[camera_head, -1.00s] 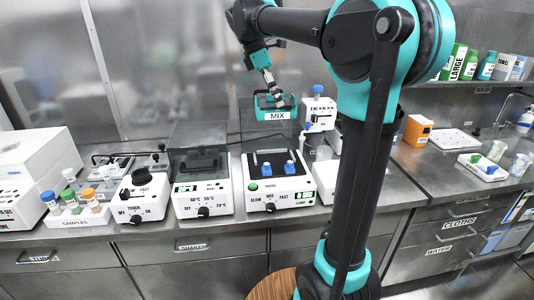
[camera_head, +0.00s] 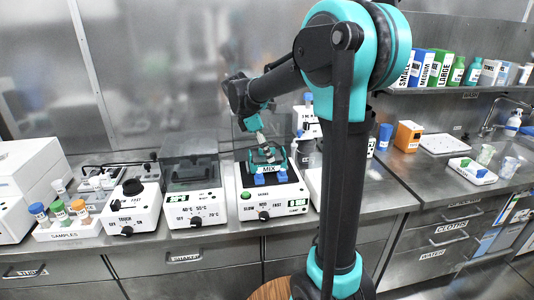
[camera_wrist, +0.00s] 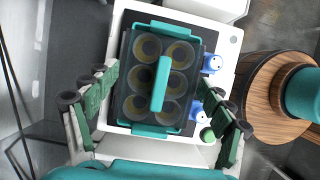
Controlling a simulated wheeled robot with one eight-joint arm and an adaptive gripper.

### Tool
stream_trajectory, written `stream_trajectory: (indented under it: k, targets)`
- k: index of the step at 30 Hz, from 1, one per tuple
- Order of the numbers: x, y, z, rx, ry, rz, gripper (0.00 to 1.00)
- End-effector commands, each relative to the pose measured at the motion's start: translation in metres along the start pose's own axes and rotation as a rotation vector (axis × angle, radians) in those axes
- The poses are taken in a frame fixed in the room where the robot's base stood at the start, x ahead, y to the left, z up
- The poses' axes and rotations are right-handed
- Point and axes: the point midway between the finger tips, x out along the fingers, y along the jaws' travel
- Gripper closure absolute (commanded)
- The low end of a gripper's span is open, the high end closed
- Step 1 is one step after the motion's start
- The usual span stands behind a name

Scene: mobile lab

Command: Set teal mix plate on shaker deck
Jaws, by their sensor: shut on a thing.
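The teal mix plate (camera_head: 276,159), with a MIX label on its front, is over the dark deck (camera_head: 285,190) of the white shaker (camera_head: 230,212). Two blue clamps stand at the deck's front. In the wrist view the plate (camera_wrist: 131,90) has a teal rim, a central teal handle and several round wells with yellowish contents. Blue clamps show to its right. My gripper (camera_head: 263,149) is shut on the plate from above; its green fingers show on both sides in the wrist view (camera_wrist: 160,100). I cannot tell whether the plate touches the deck.
A lidded heater (camera_head: 192,205) stands left of the shaker, with a knobbed white device (camera_head: 132,210) beyond it. A sample rack (camera_head: 66,228) is at far left. White equipment stands behind and right of the shaker. The counter near the orange box (camera_head: 408,136) has free room.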

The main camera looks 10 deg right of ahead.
Motion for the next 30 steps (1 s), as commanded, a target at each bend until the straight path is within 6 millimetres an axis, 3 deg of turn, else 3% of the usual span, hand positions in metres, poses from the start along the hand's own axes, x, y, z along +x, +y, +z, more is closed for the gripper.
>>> stream_trajectory:
  k: [3, 13, 14, 18, 30]
  targets:
    - [0.0102, -0.0003, -0.0041, 0.000, 0.000, 0.000, 0.49]
    - [0.0128, -0.0003, -0.0052, 0.000, 0.000, 0.000, 0.49]
    - [0.0128, -0.0003, -0.0052, 0.000, 0.000, 0.000, 0.16]
    - [0.0125, -0.0003, -0.0051, 0.000, 0.000, 0.000, 0.00]
    - [0.0089, -0.0004, -0.0037, 0.000, 0.000, 0.000, 0.00]
